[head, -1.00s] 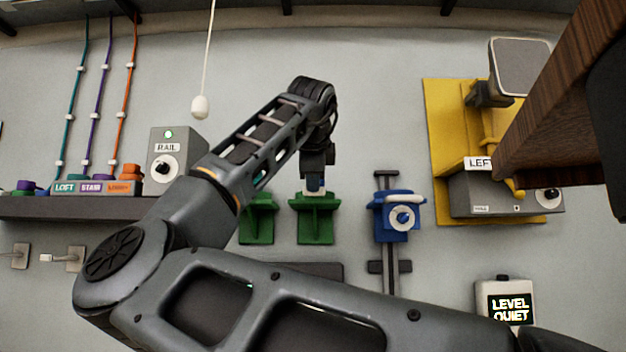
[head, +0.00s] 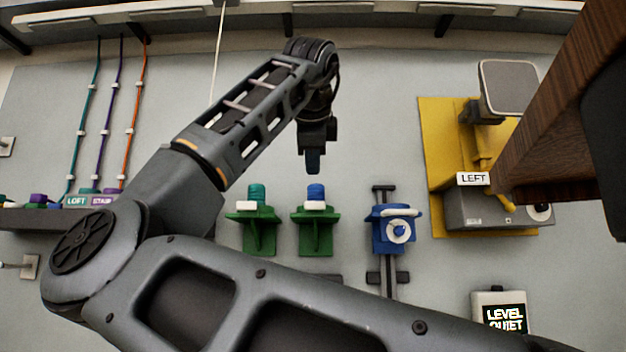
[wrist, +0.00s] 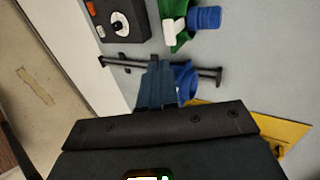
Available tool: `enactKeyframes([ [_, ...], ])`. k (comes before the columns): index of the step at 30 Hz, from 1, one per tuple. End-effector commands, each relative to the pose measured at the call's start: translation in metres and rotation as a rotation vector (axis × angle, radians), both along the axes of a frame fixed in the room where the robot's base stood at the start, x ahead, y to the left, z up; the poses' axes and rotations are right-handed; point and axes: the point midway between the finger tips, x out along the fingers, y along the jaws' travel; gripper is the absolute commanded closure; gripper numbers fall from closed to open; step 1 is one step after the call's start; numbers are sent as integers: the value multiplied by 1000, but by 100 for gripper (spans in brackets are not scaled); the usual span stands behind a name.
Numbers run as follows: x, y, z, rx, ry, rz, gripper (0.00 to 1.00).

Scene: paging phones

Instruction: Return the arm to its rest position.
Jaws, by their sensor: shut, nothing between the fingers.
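My gripper (head: 313,162) points down in front of the grey wall in the head view, above the right green bracket (head: 316,230). It is shut and empty, apart from the bracket and its blue-topped piece (head: 316,194). In the wrist view my gripper's fingers (wrist: 157,84) are together, with the blue device on its dark rail (wrist: 186,80) behind them. My forearm and upper arm fill much of the left and lower head view.
A left green bracket (head: 258,232) holds a teal-topped piece. A blue device (head: 394,230) sits on a vertical rail. A yellow panel (head: 437,150) with a LEFT label is at right, near a brown wooden edge (head: 540,110). A LEVEL QUIET box (head: 500,297) is below.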

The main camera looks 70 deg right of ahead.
Motion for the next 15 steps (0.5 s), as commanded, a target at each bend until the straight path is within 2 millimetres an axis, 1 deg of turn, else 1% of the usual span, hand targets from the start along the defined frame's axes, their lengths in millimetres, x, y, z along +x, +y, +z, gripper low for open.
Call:
enactKeyframes([
  [5, -3, 8, 5, 1, -1, 0, 100],
  [15, -4, 9, 6, 1, 0, 1, 100],
])
